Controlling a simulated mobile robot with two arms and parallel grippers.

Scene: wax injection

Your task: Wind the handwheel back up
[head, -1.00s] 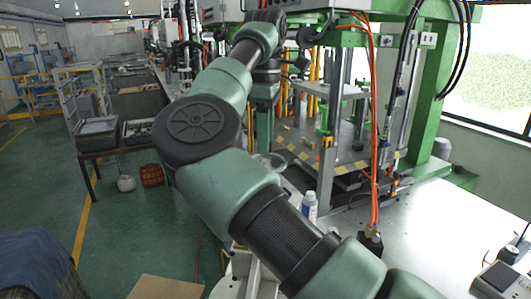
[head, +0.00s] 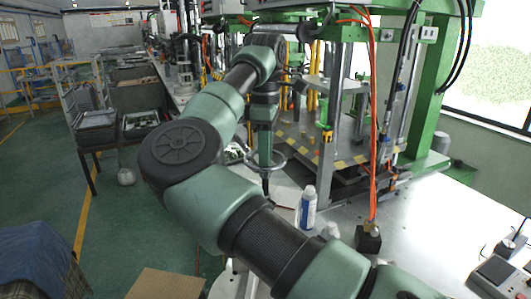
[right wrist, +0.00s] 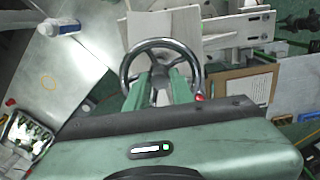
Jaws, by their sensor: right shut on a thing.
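The handwheel (right wrist: 160,43) is a dark metal ring with spokes and a hub, seen in the right wrist view above the gripper's body. My right gripper (right wrist: 160,84) has its two green fingers reaching into the ring, one on each side of the hub area, and is shut on the wheel. Exactly which part is between the fingertips is hard to tell. In the head view the wheel's rim (head: 284,160) shows as a thin grey ring around my downward-pointing right gripper (head: 265,158). A small red knob (right wrist: 200,97) shows by the rim. My left gripper is not in view.
A white bottle with a blue label (head: 308,207) stands on the pale bench (head: 430,235) near my right arm. A black block (head: 368,239) with orange hoses stands to its right. The green-framed press (head: 433,95) is behind. A cardboard sheet (head: 165,284) shows at the bottom.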

